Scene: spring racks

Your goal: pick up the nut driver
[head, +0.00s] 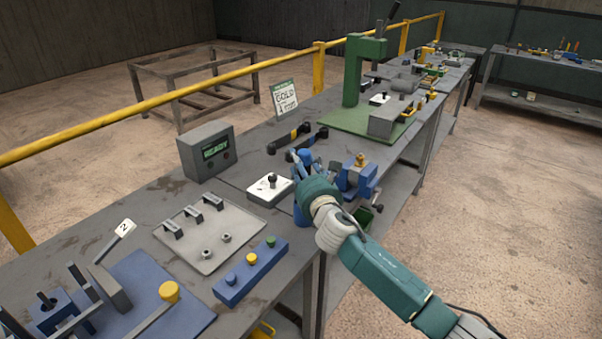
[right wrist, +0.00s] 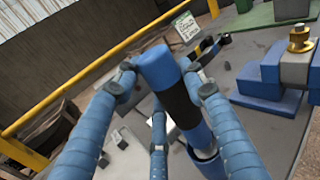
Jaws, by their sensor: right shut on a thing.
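The nut driver (right wrist: 181,97) has a blue handle with a black band. It stands tilted in the right wrist view, its lower end at the rim of a blue cup-like holder (right wrist: 204,154); whether it is still inside is hard to tell. My right gripper (right wrist: 161,77) is shut on the handle, with blue fingers on both sides and one below. In the head view my right gripper (head: 298,168) is at the bench's front edge, with the handle's blue top (head: 305,156) just past its fingers and the blue holder (head: 301,215) below. My left gripper is out of view.
A blue vise-like fixture (head: 358,180) with a brass nut stands close to the right. A white block with a black knob (head: 270,189) and a grey READY box (head: 207,150) are to the left. A green press (head: 356,85) stands farther back. A yellow rail runs behind.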

